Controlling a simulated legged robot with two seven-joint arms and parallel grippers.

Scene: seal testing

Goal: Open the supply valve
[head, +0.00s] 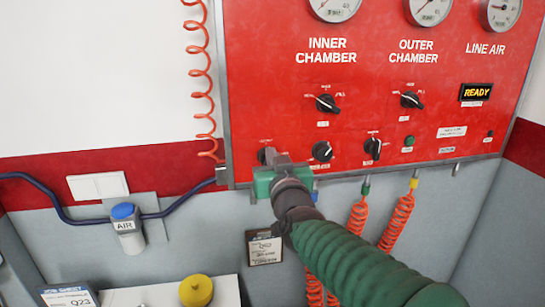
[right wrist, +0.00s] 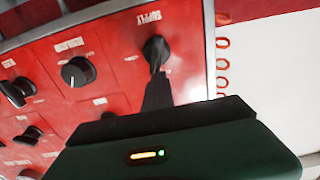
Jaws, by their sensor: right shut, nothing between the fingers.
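The supply valve is a black knob (right wrist: 154,48) under the "SUPPLY" label on the red panel, seen in the right wrist view. In the head view it sits at the panel's lower left, mostly hidden by my right gripper (head: 272,158). The right gripper is shut and empty. Its dark fingers (right wrist: 158,92) reach up to the knob in the right wrist view, their tips overlapping its edge; I cannot tell whether they touch it. My left gripper is not in view.
The red panel (head: 250,70) also carries an inner chamber knob (head: 327,103), an outer chamber knob (head: 411,100), two lower knobs (head: 322,151) (head: 373,149) and a lit READY display (head: 477,92). Orange coiled hoses (head: 397,218) hang below. A blue-capped AIR fitting (head: 124,213) is at left.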

